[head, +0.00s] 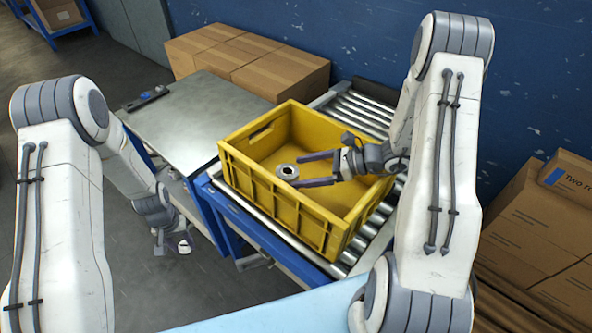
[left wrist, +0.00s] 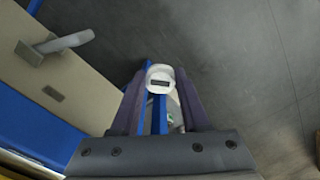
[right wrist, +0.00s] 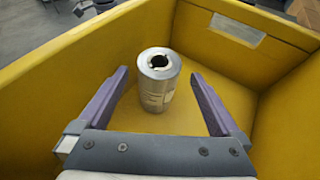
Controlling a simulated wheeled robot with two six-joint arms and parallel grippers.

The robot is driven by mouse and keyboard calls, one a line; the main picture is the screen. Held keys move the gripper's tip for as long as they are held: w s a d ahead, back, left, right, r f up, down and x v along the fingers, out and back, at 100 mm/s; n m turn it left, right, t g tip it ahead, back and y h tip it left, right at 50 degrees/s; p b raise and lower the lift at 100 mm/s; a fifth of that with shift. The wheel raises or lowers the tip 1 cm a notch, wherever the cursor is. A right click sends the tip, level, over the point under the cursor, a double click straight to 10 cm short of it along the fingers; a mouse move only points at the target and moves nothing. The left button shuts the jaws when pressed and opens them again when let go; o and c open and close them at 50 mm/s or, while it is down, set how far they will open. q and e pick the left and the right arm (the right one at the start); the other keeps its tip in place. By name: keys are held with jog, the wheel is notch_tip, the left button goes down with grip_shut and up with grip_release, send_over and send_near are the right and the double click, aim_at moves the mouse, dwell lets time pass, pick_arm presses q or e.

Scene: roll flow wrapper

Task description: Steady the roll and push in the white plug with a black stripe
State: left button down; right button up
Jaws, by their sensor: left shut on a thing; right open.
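The roll (right wrist: 158,90) is a silvery cylinder standing upright inside the yellow crate (head: 293,215). Its hollow core with dark notches faces up, and its top also shows in the head view (head: 287,172). My right gripper (head: 303,170) is open, with one finger on each side of the roll. In the right wrist view gaps show between both fingers and the roll. The white plug with a black stripe (left wrist: 160,82) is between the fingertips of my left gripper (left wrist: 160,90), which is shut on it. My left gripper hangs low, left of the crate and outside it.
The crate rests on a roller conveyor (head: 350,118) with a blue frame; its walls surround the roll. Cardboard boxes (head: 245,60) stand behind, and more boxes (head: 545,225) are at the right.

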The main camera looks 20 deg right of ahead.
aim_at(292, 173)
jog(key=shift+x, duration=2.5)
jog(key=shift+s, duration=0.1)
grip_shut()
